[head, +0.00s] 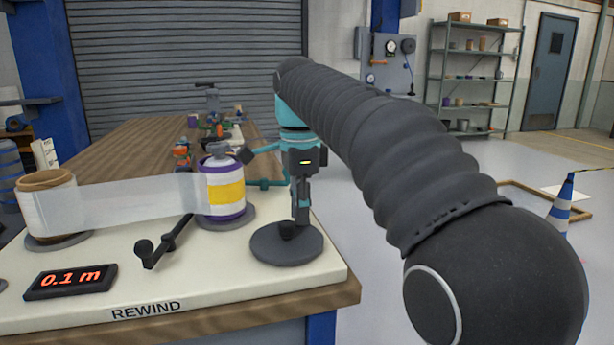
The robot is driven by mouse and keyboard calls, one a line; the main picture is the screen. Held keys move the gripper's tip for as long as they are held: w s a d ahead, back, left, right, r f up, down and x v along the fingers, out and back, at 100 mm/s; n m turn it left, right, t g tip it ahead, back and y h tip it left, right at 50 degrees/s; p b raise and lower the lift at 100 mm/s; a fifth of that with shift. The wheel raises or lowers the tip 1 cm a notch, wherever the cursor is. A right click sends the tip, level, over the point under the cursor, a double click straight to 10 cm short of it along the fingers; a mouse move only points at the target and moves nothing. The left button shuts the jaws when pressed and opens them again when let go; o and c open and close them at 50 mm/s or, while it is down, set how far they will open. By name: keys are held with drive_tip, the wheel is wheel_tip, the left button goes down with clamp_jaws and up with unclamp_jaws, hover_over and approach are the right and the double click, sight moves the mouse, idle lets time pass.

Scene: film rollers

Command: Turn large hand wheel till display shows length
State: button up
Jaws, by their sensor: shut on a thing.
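The large hand wheel (268,249) is a dark grey disc lying flat at the right front of the white rewind board. My gripper (294,222) points down over it, shut on the wheel's small upright knob (287,230). The fingers partly hide the knob. The display (70,281) at the front left reads "0.1 m" in red digits. A translucent film (135,199) runs from the brown-cored roll (47,203) at left to the purple-rimmed roll (222,190) with a yellow band.
A dark crank-like lever (166,240) lies between the display and the hand wheel. Small items stand on the wooden bench (140,140) behind. A blue-and-white cone (561,207) stands on the floor at right.

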drive_tip(key=shift+w+a+f, duration=0.1)
drive_tip(key=shift+a, duration=0.45)
drive_tip(key=shift+a+p, duration=0.4)
drive_tip(key=shift+a, duration=0.6)
